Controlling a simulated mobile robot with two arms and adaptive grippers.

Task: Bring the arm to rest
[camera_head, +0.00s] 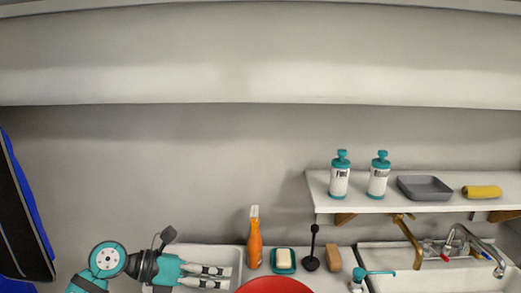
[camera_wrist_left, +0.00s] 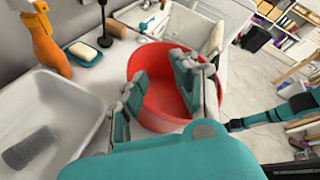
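I cannot tell the exact height above the basin. A teal and black arm (camera_wrist_left: 285,112), which looks like my right one, reaches in from the right in the left wrist view. Its gripper cannot be made out, and no right gripper shows in the head view.
The white tray (camera_head: 236,256) holds a ribbed grey item (camera_wrist_left: 28,148). An orange bottle (camera_head: 254,245), a soap dish (camera_head: 284,268), a black plunger-like tool (camera_head: 312,255) and a brown block (camera_head: 333,258) stand near the wall. A shelf (camera_head: 345,205) with bottles is above the sink (camera_head: 385,258).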

